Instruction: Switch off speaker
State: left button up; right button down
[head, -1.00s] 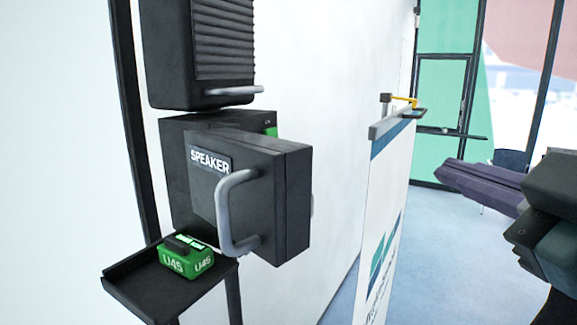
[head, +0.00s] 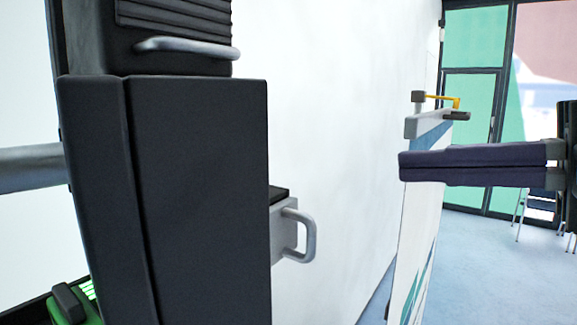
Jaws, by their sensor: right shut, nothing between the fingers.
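The black speaker housing (head: 200,190) fills the left middle of the view, close to me, and I see mainly its broad side. The SPEAKER label seen earlier is hidden, and no switch shows. A thick grey bar (head: 30,168), probably the housing's front handle, juts out at the left edge. My right gripper (head: 402,166) comes in from the right edge, its two long dark fingers together and empty. It points left, to the right of the housing and apart from it in the picture. My left gripper is out of view.
A ribbed black unit with a grey handle (head: 185,46) is above the housing. A small light box with a grey handle (head: 308,235) sits behind its right side. A green block (head: 78,303) is at lower left. A white banner stand (head: 412,235) stands behind my right gripper.

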jog(key=p+x, duration=0.6)
jog(key=x, duration=0.8)
jog(key=shift+f, duration=0.1)
